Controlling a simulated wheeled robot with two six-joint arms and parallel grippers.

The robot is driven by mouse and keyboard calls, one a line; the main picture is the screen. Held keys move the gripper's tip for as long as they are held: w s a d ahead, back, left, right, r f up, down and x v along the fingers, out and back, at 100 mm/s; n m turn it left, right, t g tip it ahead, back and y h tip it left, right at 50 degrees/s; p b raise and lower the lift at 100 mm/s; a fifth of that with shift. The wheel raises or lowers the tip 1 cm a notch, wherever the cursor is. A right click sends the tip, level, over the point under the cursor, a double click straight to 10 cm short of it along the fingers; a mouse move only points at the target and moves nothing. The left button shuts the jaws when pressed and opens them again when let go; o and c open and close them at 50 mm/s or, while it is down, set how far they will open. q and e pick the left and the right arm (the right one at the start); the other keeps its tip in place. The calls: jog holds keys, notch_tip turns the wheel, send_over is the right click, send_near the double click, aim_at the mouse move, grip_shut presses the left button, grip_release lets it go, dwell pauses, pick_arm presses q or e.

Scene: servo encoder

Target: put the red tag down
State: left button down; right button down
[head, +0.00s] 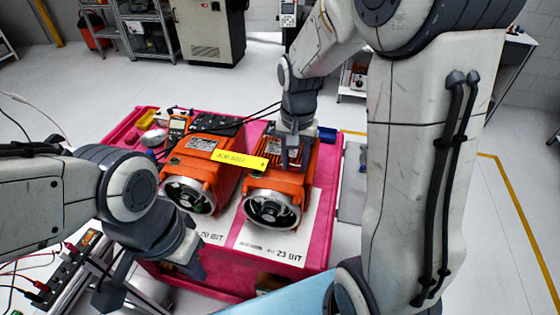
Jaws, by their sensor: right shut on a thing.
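I cannot make out a red tag against the orange-red motors. Two orange-red servo motors stand side by side on a pink-red cart top (330,185): a left motor (207,172) and a right motor (262,182), each with a round silver front. A yellow tag (239,159) with black print shows across the gap between them. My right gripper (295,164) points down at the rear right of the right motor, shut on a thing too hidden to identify. My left gripper (150,278) is open, in front of the cart's left side, with nothing visible between its fingers.
White labels reading "20 BIT" (211,237) and "23 BIT" (287,254) lie before the motors. A multimeter (177,125), a yellow item (146,118) and black cables (255,115) are at the back. A blue item (327,134) sits at the back right corner.

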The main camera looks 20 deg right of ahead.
aim_at(283, 179)
jog(key=w, duration=0.1)
jog(key=w+a+f, duration=0.1)
jog(key=w+f+p, duration=0.1)
jog(key=w, duration=0.1)
jog(key=shift+a+f, duration=0.15)
jog(key=shift+f, duration=0.1)
notch_tip(283, 179, down, 3)
jog(key=shift+f+p, duration=0.15)
jog(key=shift+p, duration=0.5)
jog(key=shift+f, duration=0.3)
jog(key=shift+f, duration=0.1)
jog(key=shift+f, duration=0.1)
jog(key=shift+c, duration=2.3)
grip_release()
